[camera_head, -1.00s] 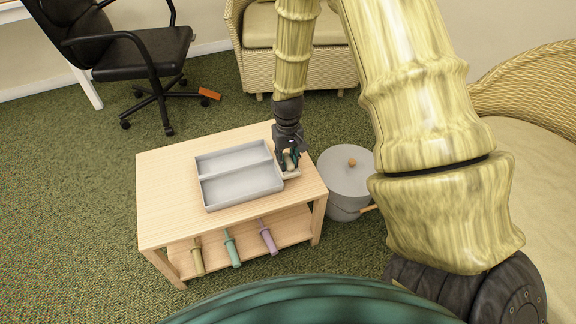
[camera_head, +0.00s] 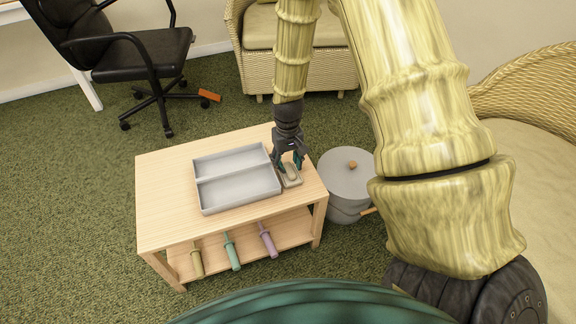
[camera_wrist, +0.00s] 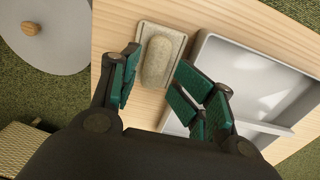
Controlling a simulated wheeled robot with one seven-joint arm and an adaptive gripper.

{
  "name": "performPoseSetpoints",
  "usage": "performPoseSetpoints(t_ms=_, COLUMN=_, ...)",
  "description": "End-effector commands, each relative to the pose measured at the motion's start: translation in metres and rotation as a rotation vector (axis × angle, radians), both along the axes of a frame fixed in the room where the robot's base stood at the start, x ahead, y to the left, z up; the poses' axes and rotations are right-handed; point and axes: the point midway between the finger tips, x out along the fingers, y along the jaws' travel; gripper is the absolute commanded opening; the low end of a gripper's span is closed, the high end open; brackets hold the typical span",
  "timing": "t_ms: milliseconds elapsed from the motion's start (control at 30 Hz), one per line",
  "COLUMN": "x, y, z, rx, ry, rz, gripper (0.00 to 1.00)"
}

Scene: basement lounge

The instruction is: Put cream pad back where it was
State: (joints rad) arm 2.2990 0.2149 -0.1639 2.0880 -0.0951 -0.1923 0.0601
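The cream pad (camera_wrist: 158,62) is a rounded oblong block. It lies lengthwise on a shallow pale rectangular holder (camera_wrist: 178,42) at the right end of the wooden table. In the head view the pad (camera_head: 291,171) shows small, partly hidden by my fingers, just right of the grey tray. My gripper (camera_head: 289,162) is right over it, pointing down. In the wrist view my gripper (camera_wrist: 157,75) is open, its green-padded fingers spread to either side of the pad's near end. Gaps show between the fingers and the pad.
A grey two-compartment tray (camera_head: 203,204) stands close on the wooden table (camera_head: 160,195). A grey lidded pot (camera_head: 343,178) stands by the table's right end. Several coloured-handled items, including a teal one (camera_head: 231,250), lie on the lower shelf. The table's left part is clear.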

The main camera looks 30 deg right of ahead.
Motion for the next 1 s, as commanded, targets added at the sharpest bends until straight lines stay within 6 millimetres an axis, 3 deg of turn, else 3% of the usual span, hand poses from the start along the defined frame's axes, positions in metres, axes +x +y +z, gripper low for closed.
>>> performPoseSetpoints(t_ms=100, x=0.001, y=0.0, z=0.028, rx=-0.001, ry=-0.004, rz=0.0, gripper=0.46)
performPoseSetpoints(t_ms=400, x=0.001, y=0.0, z=0.076, rx=-0.001, ry=-0.003, rz=0.0, gripper=0.46)
performPoseSetpoints(t_ms=600, x=0.0, y=0.0, z=0.09, rx=0.0, ry=-0.001, rz=-0.001, gripper=0.46)
performPoseSetpoints(t_ms=1000, x=0.0, y=0.0, z=0.092, rx=0.0, ry=-0.001, rz=0.0, gripper=0.46)
